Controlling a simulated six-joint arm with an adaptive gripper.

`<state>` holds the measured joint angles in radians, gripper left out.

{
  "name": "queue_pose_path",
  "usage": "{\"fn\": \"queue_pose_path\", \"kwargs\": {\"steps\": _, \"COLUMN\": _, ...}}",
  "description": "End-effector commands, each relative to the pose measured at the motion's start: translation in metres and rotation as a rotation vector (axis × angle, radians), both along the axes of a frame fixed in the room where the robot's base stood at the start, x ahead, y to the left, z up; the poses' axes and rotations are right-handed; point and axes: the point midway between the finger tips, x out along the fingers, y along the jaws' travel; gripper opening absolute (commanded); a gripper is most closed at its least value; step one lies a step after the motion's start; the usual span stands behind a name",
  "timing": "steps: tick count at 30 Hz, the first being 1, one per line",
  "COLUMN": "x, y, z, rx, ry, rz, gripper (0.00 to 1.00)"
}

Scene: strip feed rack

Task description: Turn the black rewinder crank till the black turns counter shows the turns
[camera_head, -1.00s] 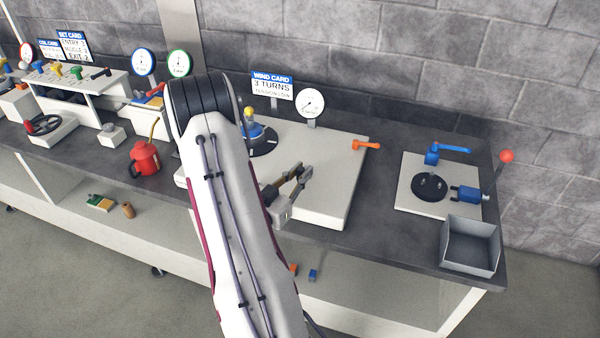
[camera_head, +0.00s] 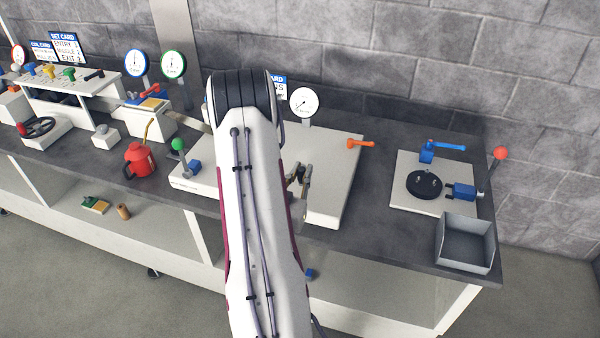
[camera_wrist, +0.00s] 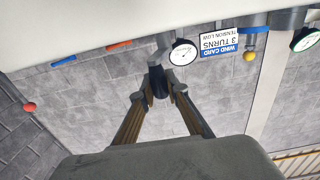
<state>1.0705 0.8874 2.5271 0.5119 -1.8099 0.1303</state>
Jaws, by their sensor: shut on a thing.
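A dark upright grip, which looks like the black crank's handle (camera_wrist: 159,82), stands between my gripper's fingertips (camera_wrist: 160,90) in the wrist view. The fingers are shut on it. In the head view my gripper (camera_head: 298,178) shows only partly beside my arm, above the white base plate (camera_head: 338,190); the crank arm and its hub are hidden behind my arm. The black-rimmed turns counter (camera_head: 303,102) stands behind the plate and also shows upside down in the wrist view (camera_wrist: 183,52). Its needle is too small to read surely. The wind card (camera_wrist: 219,41) reads 3 TURNS, TENSION LOW.
An orange lever (camera_head: 360,143) sits on the plate's right rear. Further right are a blue clamp lever (camera_head: 445,147), a black disc (camera_head: 424,185), a red-knobbed lever (camera_head: 500,153) and an open grey bin (camera_head: 465,258). A red can (camera_head: 141,160) and green-knobbed lever (camera_head: 178,145) stand left.

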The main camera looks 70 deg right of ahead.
Motion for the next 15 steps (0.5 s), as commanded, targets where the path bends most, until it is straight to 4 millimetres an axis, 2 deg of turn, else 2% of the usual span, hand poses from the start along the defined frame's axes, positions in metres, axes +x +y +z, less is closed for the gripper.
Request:
{"fn": "queue_pose_path", "kwargs": {"steps": 11, "x": 0.0016, "y": -0.0002, "z": 0.0019, "rx": -0.006, "ry": -0.005, "rz": 0.013, "gripper": 0.0}}
{"fn": "queue_pose_path", "kwargs": {"steps": 12, "x": 0.0017, "y": -0.0001, "z": 0.0019, "rx": -0.006, "ry": -0.005, "rz": 0.013, "gripper": 0.22}}
{"fn": "queue_pose_path", "kwargs": {"steps": 13, "x": 0.0016, "y": -0.0001, "z": 0.0018, "rx": -0.006, "ry": -0.005, "rz": 0.012, "gripper": 0.3}}
{"fn": "queue_pose_path", "kwargs": {"steps": 15, "x": 0.0013, "y": 0.0001, "z": 0.0015, "rx": -0.005, "ry": -0.004, "rz": 0.012, "gripper": 0.32}}
